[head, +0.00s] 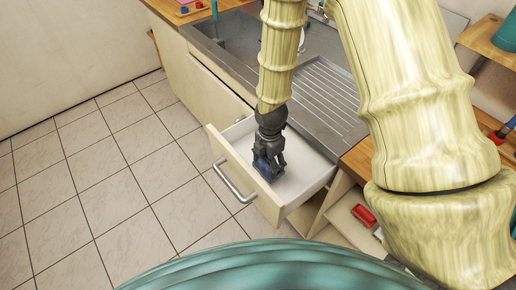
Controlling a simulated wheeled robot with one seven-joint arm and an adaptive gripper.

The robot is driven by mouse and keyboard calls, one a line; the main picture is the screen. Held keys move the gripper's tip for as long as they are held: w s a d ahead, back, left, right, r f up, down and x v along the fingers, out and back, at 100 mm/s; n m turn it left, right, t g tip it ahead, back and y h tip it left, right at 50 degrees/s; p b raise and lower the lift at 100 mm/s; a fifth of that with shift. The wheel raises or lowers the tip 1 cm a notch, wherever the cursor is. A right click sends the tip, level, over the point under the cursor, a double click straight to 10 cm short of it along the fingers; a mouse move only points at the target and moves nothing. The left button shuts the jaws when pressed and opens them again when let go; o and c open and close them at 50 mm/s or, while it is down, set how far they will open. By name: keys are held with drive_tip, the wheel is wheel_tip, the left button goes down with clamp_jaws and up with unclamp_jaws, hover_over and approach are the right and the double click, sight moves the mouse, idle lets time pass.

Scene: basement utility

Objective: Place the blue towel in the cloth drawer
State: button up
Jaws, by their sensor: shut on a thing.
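The blue towel (264,167) is a small, dark blue bundle in my gripper. My gripper (268,163) points down inside the open drawer and is shut on the towel. The drawer (304,186) is pulled out below the counter, with a white interior and a grey bar handle on its front. The towel is close to the inner side of the drawer front. I cannot tell whether it touches the drawer floor. My gripper hides part of the towel.
A metal sink with a ribbed drainboard (322,92) is above the drawer. A red object (364,215) lies on an open shelf at the right. A wooden shelf with a teal pot (507,36) is at the upper right. The tiled floor (110,190) at the left is clear.

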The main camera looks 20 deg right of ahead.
drive_tip(key=w+p, duration=0.1)
drive_tip(key=w, duration=0.2)
drive_tip(key=w+a+p, duration=0.1)
drive_tip(key=w, duration=0.3)
drive_tip(key=w+f, duration=0.1)
drive_tip(key=w, duration=0.3)
drive_tip(key=shift+w+a+p, duration=0.2)
drive_tip(key=shift+a+p, duration=0.2)
drive_tip(key=shift+f+p, duration=0.75)
drive_tip(key=shift+f, duration=1.05)
drive_tip(key=shift+f, duration=0.1)
drive_tip(key=o, duration=1)
drive_tip(key=shift+w, duration=0.1)
drive_tip(key=shift+r+b, duration=1.65)
drive_tip(key=shift+r, duration=4.5)
